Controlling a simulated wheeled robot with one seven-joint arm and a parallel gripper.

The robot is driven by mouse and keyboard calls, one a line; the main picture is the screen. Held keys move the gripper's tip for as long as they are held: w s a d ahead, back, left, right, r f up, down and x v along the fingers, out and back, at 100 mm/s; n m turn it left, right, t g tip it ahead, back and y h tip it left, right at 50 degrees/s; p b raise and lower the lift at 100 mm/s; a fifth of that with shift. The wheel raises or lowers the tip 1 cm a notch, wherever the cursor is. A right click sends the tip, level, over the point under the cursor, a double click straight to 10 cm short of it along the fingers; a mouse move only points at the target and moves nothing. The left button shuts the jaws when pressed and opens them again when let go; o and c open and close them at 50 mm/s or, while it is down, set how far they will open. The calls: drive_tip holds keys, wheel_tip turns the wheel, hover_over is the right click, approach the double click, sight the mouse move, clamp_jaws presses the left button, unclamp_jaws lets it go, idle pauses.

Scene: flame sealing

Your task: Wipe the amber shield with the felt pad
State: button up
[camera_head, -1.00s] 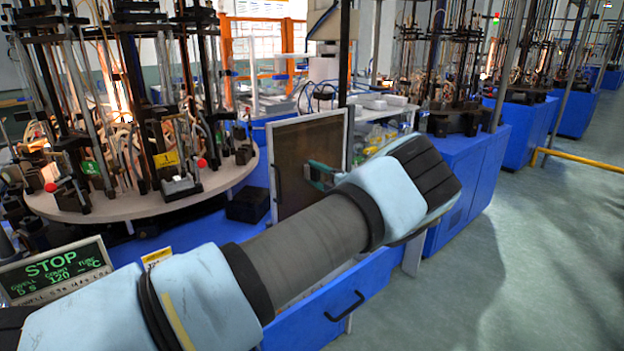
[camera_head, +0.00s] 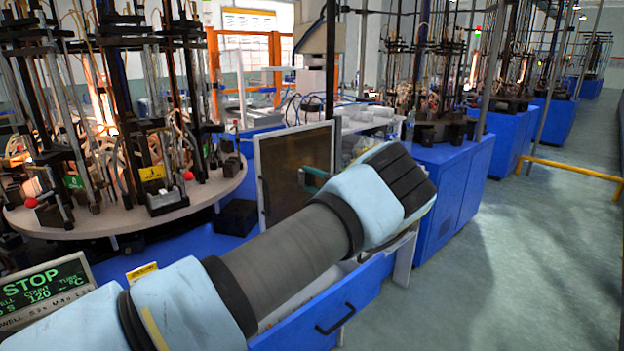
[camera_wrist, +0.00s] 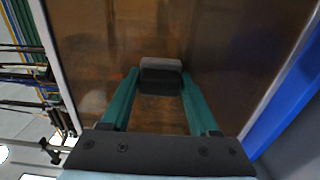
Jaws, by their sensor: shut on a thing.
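The amber shield (camera_head: 285,160) is an upright brown, see-through panel in a pale frame, in the middle of the head view. It fills most of the wrist view (camera_wrist: 215,45). My gripper (camera_wrist: 160,82) has green fingers shut on the felt pad (camera_wrist: 160,64), a small block with a grey face and a dark back. The pad is at the panel's face; I cannot tell for sure whether it touches. In the head view my gripper (camera_head: 313,178) shows in front of the shield's right part, and my arm hides the shield's lower right corner.
A round turntable (camera_head: 120,210) with burners and metal posts stands at the left. A STOP display (camera_head: 40,290) is at the lower left. A black box (camera_head: 236,217) sits beside the shield. A blue drawer with a handle (camera_head: 335,318) is below my arm. Open floor lies at the right.

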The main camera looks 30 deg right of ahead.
sight(283, 177)
drive_tip(key=shift+s+a+r+p, duration=0.1)
drive_tip(key=shift+s+a+p, duration=0.1)
drive_tip(key=shift+a+p, duration=1.2)
drive_tip(key=a, duration=0.1)
drive_tip(key=a+p, duration=0.1)
drive_tip(key=a, duration=0.1)
drive_tip(key=shift+s+r, duration=0.1)
drive_tip(key=shift+s, duration=0.25)
drive_tip(key=shift+s+a+p, duration=0.15)
drive_tip(key=shift+a+p, duration=0.35)
drive_tip(key=shift+a, duration=0.2)
drive_tip(key=shift+r+p, duration=0.5)
drive_tip(key=shift+r, duration=0.15)
drive_tip(key=shift+w+d+f+b, duration=0.1)
drive_tip(key=shift+w+d+b, duration=0.15)
drive_tip(key=shift+d+b, duration=0.75)
drive_tip(key=shift+w+d+f+b, duration=0.15)
drive_tip(key=shift+d+b, duration=0.4)
drive_tip(key=shift+d, duration=0.8)
drive_tip(key=shift+w+d+b, duration=0.3)
drive_tip(key=shift+d+b, duration=0.5)
drive_tip(key=shift+d, duration=0.35)
drive_tip(key=shift+w+d+r, duration=0.1)
drive_tip(key=shift+d+r, duration=0.05)
drive_tip(key=shift+d, duration=0.35)
